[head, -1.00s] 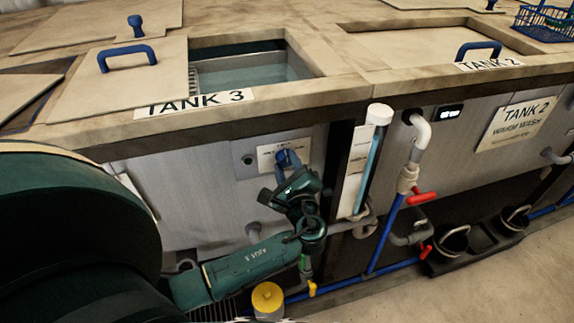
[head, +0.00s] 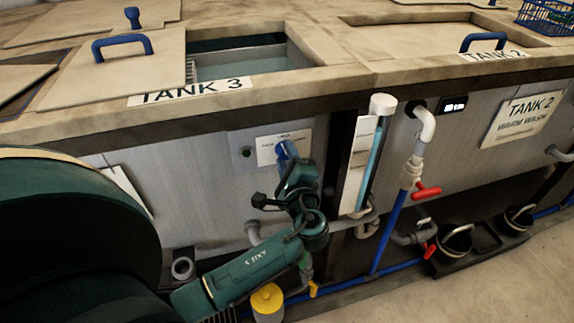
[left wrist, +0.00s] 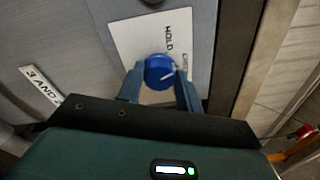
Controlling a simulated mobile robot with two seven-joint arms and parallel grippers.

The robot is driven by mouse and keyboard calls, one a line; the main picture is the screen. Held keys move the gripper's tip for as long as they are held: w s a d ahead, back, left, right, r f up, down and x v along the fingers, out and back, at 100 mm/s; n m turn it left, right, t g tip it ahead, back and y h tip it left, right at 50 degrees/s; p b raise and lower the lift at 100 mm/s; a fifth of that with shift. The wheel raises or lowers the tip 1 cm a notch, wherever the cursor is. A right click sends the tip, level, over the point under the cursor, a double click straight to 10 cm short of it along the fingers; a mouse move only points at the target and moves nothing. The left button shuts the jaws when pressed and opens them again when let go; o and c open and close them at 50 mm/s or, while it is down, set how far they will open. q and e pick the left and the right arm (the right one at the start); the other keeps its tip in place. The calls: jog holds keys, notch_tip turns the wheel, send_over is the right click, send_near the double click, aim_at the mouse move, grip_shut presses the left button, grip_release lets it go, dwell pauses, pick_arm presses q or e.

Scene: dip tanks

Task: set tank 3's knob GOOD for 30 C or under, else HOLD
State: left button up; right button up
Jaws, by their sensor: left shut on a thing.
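Tank 3's knob (left wrist: 159,70) is round and blue, with a white pointer line on its face. In the left wrist view it sits between the two fingers of my left gripper (left wrist: 160,82), which is shut on it. The line points right, toward a second word beside HOLD that a finger partly hides. The knob's white plate (left wrist: 126,38) also shows in the head view (head: 267,151). There my left gripper (head: 287,155) reaches the plate on tank 3's front, below the TANK 3 label (head: 190,91). No tank 3 temperature reading is legible. My right gripper is out of view.
A sight tube (head: 370,155) and a pipe with a red-handled valve (head: 426,192) stand just right of the knob. Tank 2 has a small lit display (head: 453,107). A yellow-capped container (head: 267,300) is low down, near my left arm.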

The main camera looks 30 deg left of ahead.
pick_arm(q)
jog(key=n+b, duration=0.3)
jog(key=shift+f, duration=0.35)
jog(key=shift+n+b, duration=0.8)
jog(key=shift+b, duration=0.05)
jog(key=shift+n+b, duration=0.4)
jog(key=shift+n, duration=0.1)
jog(key=shift+r+n+b, duration=0.15)
jog(key=shift+n+b, duration=0.95)
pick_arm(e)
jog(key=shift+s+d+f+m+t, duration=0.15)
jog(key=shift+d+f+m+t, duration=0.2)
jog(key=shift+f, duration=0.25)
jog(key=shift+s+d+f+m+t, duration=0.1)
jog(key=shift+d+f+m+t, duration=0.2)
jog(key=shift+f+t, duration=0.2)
pick_arm(q)
jog(key=shift+r, duration=0.1)
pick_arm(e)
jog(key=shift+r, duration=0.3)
pick_arm(q)
jog(key=o, duration=1)
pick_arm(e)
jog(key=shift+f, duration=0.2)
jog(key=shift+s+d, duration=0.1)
